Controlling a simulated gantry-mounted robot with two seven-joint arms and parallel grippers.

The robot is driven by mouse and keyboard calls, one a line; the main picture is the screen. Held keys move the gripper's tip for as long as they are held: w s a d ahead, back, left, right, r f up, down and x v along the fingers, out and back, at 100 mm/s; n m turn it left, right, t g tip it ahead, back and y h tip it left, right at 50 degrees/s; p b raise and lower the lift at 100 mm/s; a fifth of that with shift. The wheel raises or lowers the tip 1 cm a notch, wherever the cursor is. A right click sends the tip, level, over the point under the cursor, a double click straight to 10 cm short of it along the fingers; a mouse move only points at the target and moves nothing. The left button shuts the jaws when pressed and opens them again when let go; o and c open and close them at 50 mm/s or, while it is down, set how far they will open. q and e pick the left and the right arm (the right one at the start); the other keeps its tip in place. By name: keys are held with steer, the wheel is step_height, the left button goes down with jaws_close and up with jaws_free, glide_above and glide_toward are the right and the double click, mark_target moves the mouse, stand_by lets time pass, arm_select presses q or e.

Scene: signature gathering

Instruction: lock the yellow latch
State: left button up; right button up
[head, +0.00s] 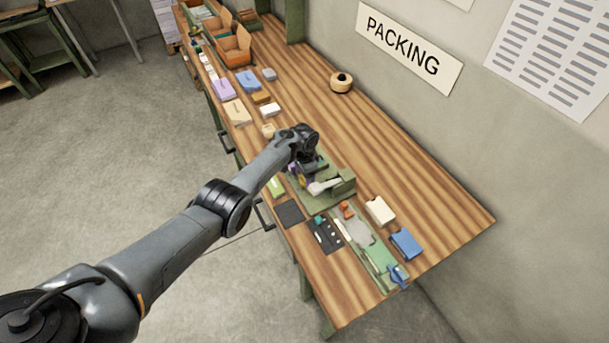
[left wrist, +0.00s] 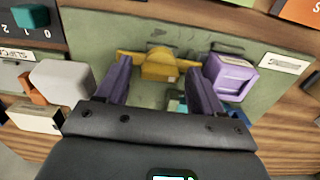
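The yellow latch (left wrist: 155,66) sits on a green board (left wrist: 90,35) in the left wrist view, with arms reaching out to both sides. My left gripper (left wrist: 159,72) is open, its two dark purple fingers apart with the latch's middle between their tips in the picture. I cannot tell whether they touch it. In the head view my left gripper (head: 304,172) is over the green fixture on the bench, and the arm mostly hides the latch. A purple block (left wrist: 230,75) is just right of the right finger. My right gripper is not in view.
A light grey block (left wrist: 62,82) with an orange part is left of the fingers. On the wooden bench (head: 430,200) are a white box (head: 380,210), a blue box (head: 406,243) and a round wooden object (head: 341,82). The bench's back right is clear.

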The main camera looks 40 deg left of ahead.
arm_select(q)
steer(key=shift+r, duration=0.2)
steer(key=shift+r+p, duration=0.25)
steer(key=shift+p, duration=0.05)
step_height(320, 180, up, 10)
steer(key=p, duration=0.3)
stand_by(0.5)
